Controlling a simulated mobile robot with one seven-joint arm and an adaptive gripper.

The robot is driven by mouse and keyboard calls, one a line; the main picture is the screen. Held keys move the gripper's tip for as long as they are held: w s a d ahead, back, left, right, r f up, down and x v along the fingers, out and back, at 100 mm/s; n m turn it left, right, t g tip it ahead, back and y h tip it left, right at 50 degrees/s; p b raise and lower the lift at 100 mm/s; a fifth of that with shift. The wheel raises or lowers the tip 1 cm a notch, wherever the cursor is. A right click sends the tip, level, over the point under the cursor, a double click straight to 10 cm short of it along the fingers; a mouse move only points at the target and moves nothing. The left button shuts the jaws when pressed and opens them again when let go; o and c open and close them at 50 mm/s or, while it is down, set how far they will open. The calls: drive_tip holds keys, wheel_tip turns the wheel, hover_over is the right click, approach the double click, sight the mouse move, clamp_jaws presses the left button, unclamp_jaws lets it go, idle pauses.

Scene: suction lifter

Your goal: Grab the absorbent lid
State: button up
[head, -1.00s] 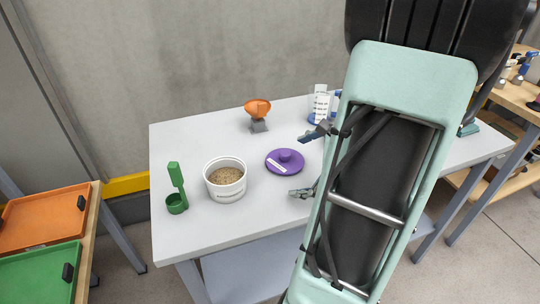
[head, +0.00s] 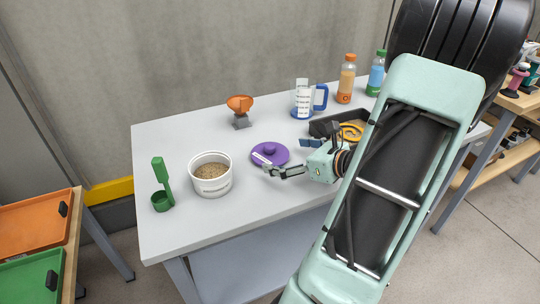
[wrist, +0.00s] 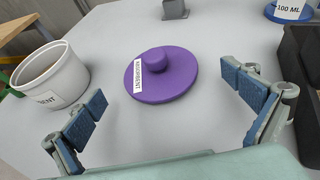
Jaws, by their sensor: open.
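The absorbent lid (head: 262,155) is a purple disc with a round knob and a white label. It lies flat on the grey table, to the right of the white tub. In the wrist view the lid (wrist: 172,76) sits ahead of my gripper (wrist: 170,115), roughly centred between the fingers, with its label reading "ABSORBENT". My gripper (head: 288,157) is open and empty, beside the lid on its right in the head view. A gap of table shows between the fingers and the lid in the wrist view. The white tub (head: 211,181) is open and holds brown grains.
A green scoop (head: 161,190) stands left of the tub. An orange funnel-like piece (head: 240,104) on a grey stand is behind the lid. A measuring jug (head: 302,100), bottles (head: 346,80) and a black tray (head: 327,127) stand right. The table front is clear.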

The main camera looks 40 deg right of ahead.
sight(274, 153)
drive_tip(key=x, duration=0.5)
drive_tip(key=shift+a+b, duration=0.1)
drive_tip(key=shift+b, duration=0.3)
drive_tip(key=shift+c, duration=0.4)
drive_tip(key=c, duration=0.9)
drive_tip(key=shift+r, duration=0.1)
drive_tip(key=shift+c, duration=0.2)
